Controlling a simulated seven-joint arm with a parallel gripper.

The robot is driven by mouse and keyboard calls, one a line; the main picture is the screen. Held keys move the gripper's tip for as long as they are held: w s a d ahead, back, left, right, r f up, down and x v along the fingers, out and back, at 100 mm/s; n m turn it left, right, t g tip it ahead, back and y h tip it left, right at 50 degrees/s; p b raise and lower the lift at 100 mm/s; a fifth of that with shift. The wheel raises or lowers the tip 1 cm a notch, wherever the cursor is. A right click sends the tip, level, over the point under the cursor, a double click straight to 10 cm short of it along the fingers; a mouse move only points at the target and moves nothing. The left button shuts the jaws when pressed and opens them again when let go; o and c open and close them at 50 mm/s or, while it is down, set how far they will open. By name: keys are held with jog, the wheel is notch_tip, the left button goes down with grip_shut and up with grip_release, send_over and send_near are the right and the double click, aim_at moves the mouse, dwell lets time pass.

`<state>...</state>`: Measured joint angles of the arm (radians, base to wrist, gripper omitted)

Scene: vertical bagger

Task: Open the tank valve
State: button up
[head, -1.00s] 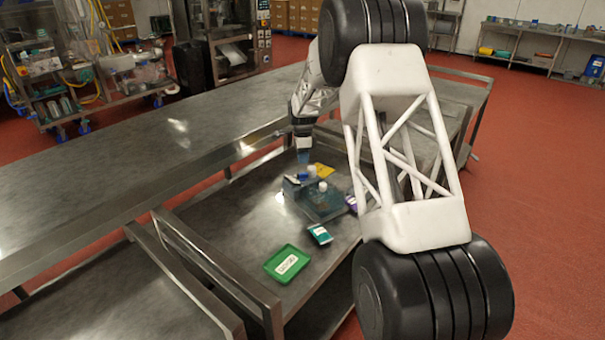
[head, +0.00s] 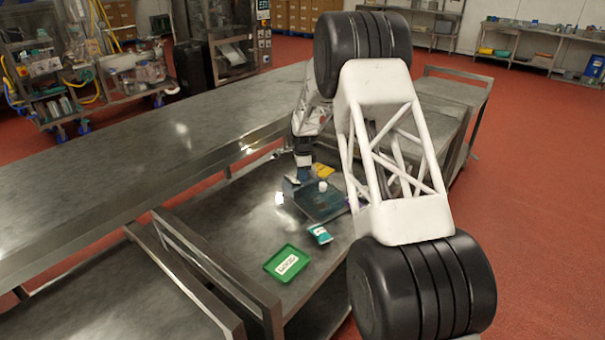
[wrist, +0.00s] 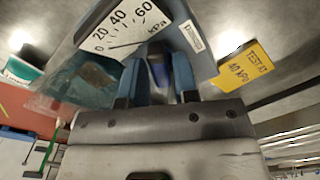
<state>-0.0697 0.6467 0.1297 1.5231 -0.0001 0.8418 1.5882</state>
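The grey-blue tank unit (head: 326,207) lies on the steel cart with a white cap (head: 322,186) on top. In the wrist view its pressure gauge (wrist: 128,28) shows a kPa scale; the needle reading is unclear. My gripper (head: 301,182) is down at the tank's far left end, pointing downward. Contact with the fingers cannot be made out. The fingers hide most of the valve.
A yellow tag (wrist: 245,66) reading "TEST AT 40 kPa" lies beside the tank. A teal-and-white packet (head: 320,234) and a green tray (head: 287,263) with a white label are nearer on the cart. A long steel table (head: 130,160) runs along the left.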

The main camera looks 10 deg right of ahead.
jog(key=shift+c, duration=0.4)
grip_shut()
jog(key=shift+n, duration=2.7)
jog(key=shift+o, duration=0.4)
grip_release()
jog(key=shift+r, duration=0.1)
